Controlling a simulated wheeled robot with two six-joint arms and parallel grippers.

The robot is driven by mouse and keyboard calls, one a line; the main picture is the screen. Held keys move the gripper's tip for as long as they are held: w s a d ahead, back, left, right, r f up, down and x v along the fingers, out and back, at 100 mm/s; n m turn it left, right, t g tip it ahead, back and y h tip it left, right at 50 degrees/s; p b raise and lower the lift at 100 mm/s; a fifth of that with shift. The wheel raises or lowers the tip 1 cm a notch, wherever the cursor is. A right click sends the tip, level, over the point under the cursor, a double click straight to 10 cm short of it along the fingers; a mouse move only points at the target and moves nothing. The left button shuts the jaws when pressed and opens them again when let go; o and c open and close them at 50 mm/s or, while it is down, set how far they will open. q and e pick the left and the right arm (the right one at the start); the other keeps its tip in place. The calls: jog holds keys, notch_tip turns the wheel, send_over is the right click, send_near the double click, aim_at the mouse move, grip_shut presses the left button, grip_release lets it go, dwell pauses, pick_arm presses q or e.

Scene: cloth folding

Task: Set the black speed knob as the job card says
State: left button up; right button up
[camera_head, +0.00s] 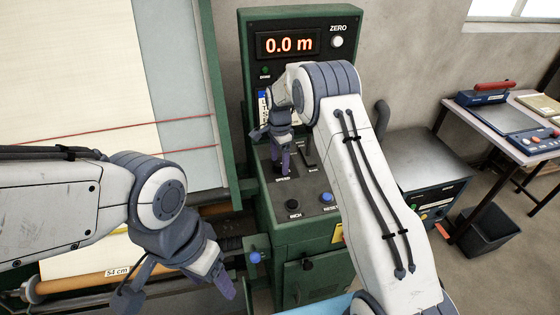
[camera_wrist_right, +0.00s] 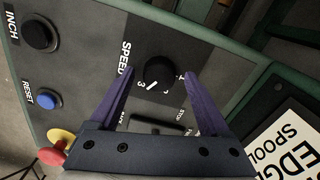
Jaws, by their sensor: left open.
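The black speed knob (camera_wrist_right: 160,73) sits on the dark control panel beside the SPEED label in the right wrist view. My right gripper (camera_wrist_right: 160,85) is open, with one purple finger on each side of the knob and gaps showing between. In the head view my right gripper (camera_head: 281,163) is over the SPEED label and hides the knob. A white card with large letters (camera_wrist_right: 290,140) shows partly in the right wrist view; I cannot tell if it is the job card. My left gripper (camera_head: 180,288) is open and empty at lower left.
The green console bears a 0.0 m display (camera_head: 287,44), a ZERO button (camera_head: 337,41), a black INCH button (camera_head: 292,204) and a blue RESET button (camera_head: 326,198). A red and yellow button (camera_wrist_right: 60,143) is at the panel's edge. The cloth roller (camera_head: 85,284) lies at left.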

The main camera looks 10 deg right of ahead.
aim_at(279, 163)
jog(key=shift+r, duration=0.4)
notch_tip(279, 163, up, 10)
jog(key=b, duration=0.2)
jog(key=shift+f, duration=0.2)
